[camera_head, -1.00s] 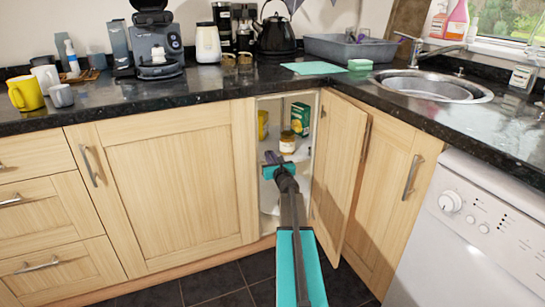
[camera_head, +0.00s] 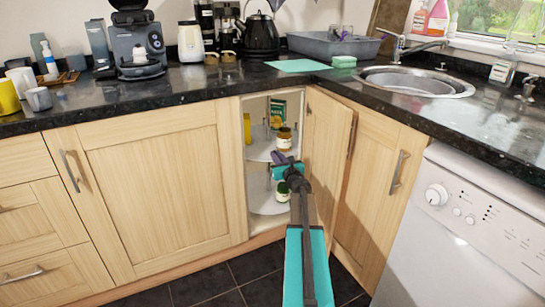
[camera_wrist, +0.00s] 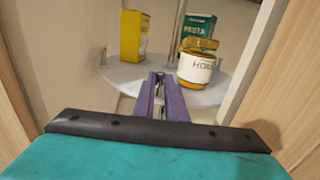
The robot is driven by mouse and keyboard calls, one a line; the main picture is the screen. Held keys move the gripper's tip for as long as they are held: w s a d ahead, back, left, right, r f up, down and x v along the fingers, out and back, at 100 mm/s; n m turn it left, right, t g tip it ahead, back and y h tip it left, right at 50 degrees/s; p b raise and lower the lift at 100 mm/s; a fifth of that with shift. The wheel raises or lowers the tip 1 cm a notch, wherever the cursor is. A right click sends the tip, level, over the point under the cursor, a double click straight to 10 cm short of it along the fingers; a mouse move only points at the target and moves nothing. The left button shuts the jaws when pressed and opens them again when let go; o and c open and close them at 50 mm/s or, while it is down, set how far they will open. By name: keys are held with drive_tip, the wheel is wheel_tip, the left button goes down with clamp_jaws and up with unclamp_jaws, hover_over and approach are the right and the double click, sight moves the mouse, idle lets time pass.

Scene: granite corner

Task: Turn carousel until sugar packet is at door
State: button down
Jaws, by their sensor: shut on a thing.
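The carousel (camera_head: 262,151) stands inside the open corner cupboard and has two round pale shelves. On its upper shelf (camera_wrist: 205,92) are a yellow box (camera_wrist: 133,36), a green box marked PASTA (camera_wrist: 197,26) and an amber jar with a white label (camera_wrist: 197,66). A jar with a green lid (camera_head: 282,190) stands on the lower shelf. I cannot identify a sugar packet. My gripper (camera_head: 279,157), with purple fingers, reaches the near rim of the upper shelf and is shut on it. The fingertips (camera_wrist: 159,77) are in front of and left of the amber jar.
The cupboard door (camera_head: 325,165) stands open, close on the right of my arm. A fixed door panel (camera_head: 150,190) is on the left. The dark worktop (camera_head: 200,85) overhangs the opening. A white appliance (camera_head: 465,230) stands at the right.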

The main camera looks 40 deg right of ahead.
drive_tip(key=shift+s+d, duration=0.45)
drive_tip(key=shift+d, duration=0.35)
drive_tip(key=c, duration=1.8)
unclamp_jaws()
drive_tip(key=shift+s+a, duration=0.1)
drive_tip(key=shift+s, duration=0.05)
drive_tip(key=p+v, duration=0.2)
drive_tip(key=v, duration=1.1)
drive_tip(key=shift+s, duration=0.2)
